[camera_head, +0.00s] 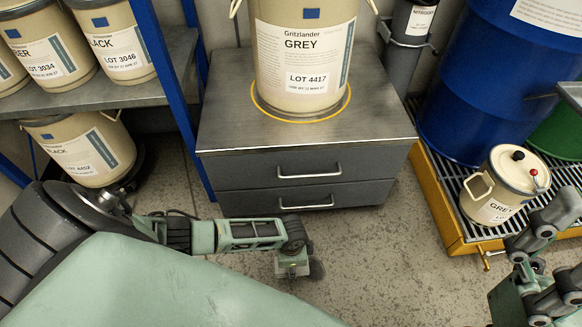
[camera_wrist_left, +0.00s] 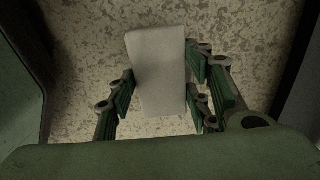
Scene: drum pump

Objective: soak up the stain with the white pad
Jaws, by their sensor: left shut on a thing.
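The white pad (camera_wrist_left: 158,62) is a pale, upright-looking block in the left wrist view. My left gripper (camera_wrist_left: 162,92) is shut on it, with green finger pads at its left and right sides. In the head view my left gripper (camera_head: 296,266) hangs over the floor in front of the drawer cabinet; the pad cannot be made out clearly there. My right gripper (camera_head: 542,262) is at the lower right, partly cut off, and its jaw state is unclear. I cannot pick out a distinct stain on the speckled floor (camera_head: 385,262).
A grey drawer cabinet (camera_head: 306,167) carries a large GREY drum (camera_head: 303,60). A shelf (camera_head: 165,62) with drums stands at left. At right, a yellow-edged spill pallet (camera_head: 440,208) holds a blue drum (camera_head: 480,75) and a small GREY can (camera_head: 500,190). The floor between is free.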

